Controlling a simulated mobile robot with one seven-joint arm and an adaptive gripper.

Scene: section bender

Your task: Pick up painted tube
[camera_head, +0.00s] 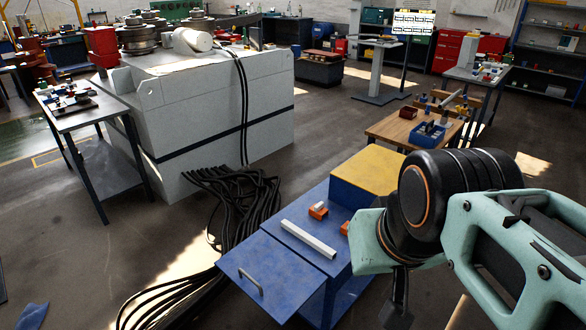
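A white, straight, square-looking tube (308,239) lies on the worn blue top of a low cabinet (285,262), at the lower middle of the head view. It appears to be the painted tube. My arm comes in from the right, with a black wrist joint and pale green links. The dark end part that shows below the wrist, apparently my gripper (396,314), hangs right of the tube and apart from it. Its fingers are too dark and too cut off to show whether they are open.
Small orange blocks (318,210) lie just behind the tube. A yellow-topped box (368,171) stands behind them. Thick black cables (240,200) run along the floor left of the cabinet. A large grey machine (215,110) stands behind. A wooden table (400,128) holds a blue bin (428,135).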

